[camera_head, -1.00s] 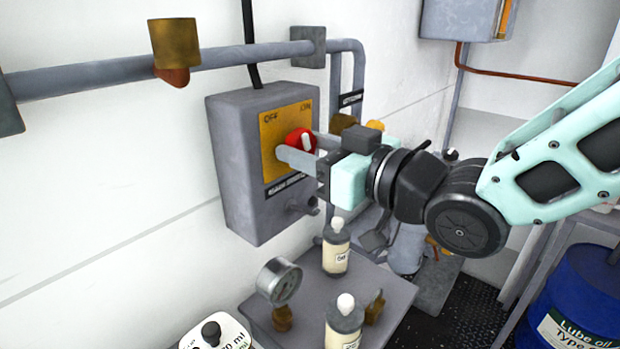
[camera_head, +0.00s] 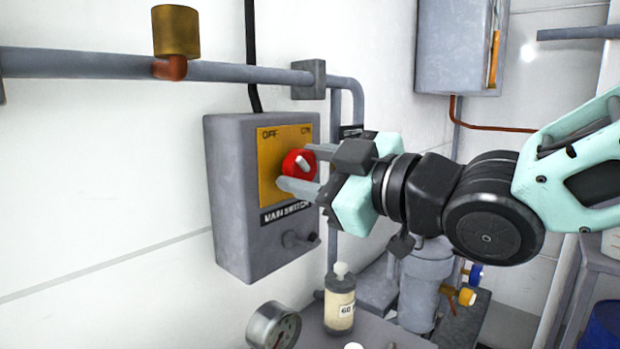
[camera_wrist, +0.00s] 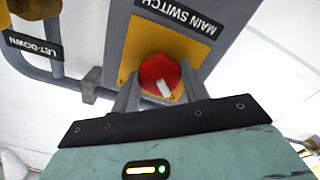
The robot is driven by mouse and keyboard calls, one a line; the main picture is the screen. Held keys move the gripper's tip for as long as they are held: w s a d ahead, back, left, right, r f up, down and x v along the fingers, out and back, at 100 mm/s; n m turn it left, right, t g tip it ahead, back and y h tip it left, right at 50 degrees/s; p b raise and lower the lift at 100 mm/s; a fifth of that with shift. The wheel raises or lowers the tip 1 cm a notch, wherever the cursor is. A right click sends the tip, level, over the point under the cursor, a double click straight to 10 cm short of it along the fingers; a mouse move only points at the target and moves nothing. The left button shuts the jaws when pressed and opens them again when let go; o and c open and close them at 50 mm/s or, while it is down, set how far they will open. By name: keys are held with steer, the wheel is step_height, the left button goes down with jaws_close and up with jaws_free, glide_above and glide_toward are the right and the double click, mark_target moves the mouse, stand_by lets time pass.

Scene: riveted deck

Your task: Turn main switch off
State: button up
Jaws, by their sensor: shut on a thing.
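The main switch is a grey wall box (camera_head: 228,200) with a yellow plate (camera_head: 268,185) marked OFF at left and ON at right, and a "MAIN SWITCH" label below. Its red knob (camera_head: 298,163) has a white pointer mark that tilts toward the upper right, nearer the ON side. My gripper (camera_head: 302,168) reaches in from the right, its fingers on either side of the knob and shut on it. In the wrist view the red knob (camera_wrist: 160,75) shows between the two fingers (camera_wrist: 158,92); the exact contact is partly hidden.
A grey pipe (camera_head: 110,64) with a brass fitting (camera_head: 176,32) runs above the box. Below stand a small bottle (camera_head: 340,300) and a gauge (camera_head: 273,326) on a grey surface. Another wall cabinet (camera_head: 455,45) hangs at upper right. White wall lies left of the box.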

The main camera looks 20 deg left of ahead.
stand_by(0.3)
steer(key=o, duration=1)
steer(key=v, duration=1.7)
steer(key=shift+s+d, duration=0.15)
steer(key=shift+d, duration=0.1)
steer(key=shift+f, duration=0.1)
